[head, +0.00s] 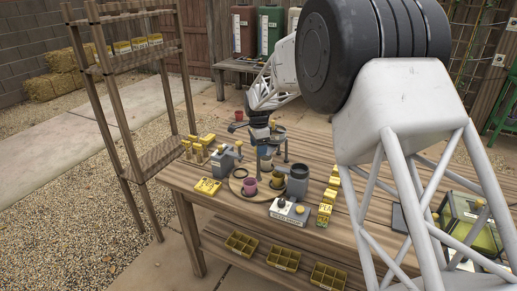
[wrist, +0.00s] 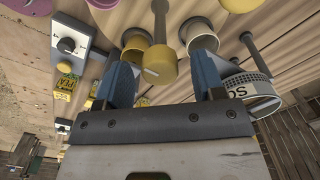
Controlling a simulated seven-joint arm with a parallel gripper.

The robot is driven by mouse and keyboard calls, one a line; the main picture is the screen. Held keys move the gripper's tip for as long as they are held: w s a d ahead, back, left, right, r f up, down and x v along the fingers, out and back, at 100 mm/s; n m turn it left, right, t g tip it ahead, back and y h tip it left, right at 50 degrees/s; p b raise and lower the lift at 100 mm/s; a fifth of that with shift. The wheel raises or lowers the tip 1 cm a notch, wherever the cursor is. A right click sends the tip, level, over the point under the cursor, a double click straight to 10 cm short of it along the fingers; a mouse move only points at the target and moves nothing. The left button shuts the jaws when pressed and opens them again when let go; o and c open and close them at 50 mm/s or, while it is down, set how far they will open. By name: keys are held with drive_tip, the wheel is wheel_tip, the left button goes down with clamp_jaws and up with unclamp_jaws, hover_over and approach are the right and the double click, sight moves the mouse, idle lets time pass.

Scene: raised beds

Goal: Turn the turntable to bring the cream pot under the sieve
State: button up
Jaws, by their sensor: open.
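My gripper (wrist: 163,72) is open, its two blue fingers apart on either side of a yellow knob (wrist: 160,66) on a post. I cannot tell whether they touch it. In the head view my gripper (head: 263,150) is over the back of the round wooden turntable (head: 238,187). A round mesh-sided thing with lettering, apparently the sieve (wrist: 248,92), is at the right.
A grey cylinder (head: 298,181) stands right of the turntable. A control box with a dial (head: 289,211) sits in front. A wooden rack (head: 150,160) stands left of the bench.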

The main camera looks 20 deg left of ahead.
drive_tip(key=shift+r, duration=3.45)
